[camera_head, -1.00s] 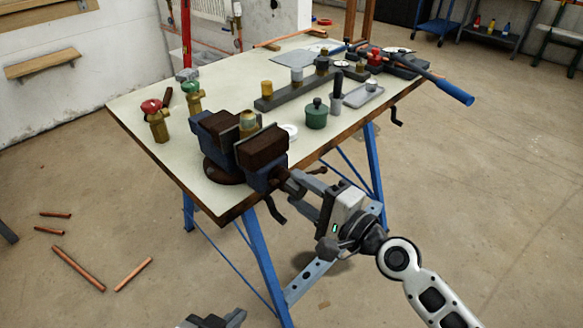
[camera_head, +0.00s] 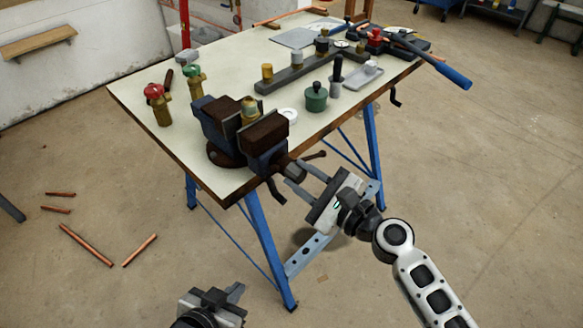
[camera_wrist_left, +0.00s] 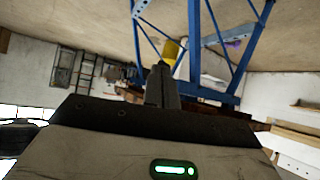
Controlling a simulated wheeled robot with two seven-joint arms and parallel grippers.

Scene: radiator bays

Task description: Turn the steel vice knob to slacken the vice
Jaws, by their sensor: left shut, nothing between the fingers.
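The blue vice (camera_head: 228,122) with dark brown jaws is mounted at the near corner of the bench. A brass fitting (camera_head: 250,110) sits between its jaws. The steel knob (camera_head: 281,165) is at the front end of the vice, with a dark bar handle (camera_head: 274,190) near it. My right gripper (camera_head: 292,172) is open, its two fingers spread and pointing at the knob. Whether the fingers touch it, I cannot tell. My left gripper (camera_head: 236,290) is shut and empty, low at the bottom of the head view. Its closed fingers also show in the left wrist view (camera_wrist_left: 162,82).
The pale bench top (camera_head: 150,100) carries red and green valves (camera_head: 160,105), a green pot (camera_head: 316,97) and a blue-handled tool (camera_head: 440,70). Blue trestle legs (camera_head: 262,245) stand below. Copper pipes (camera_head: 86,245) lie on the floor.

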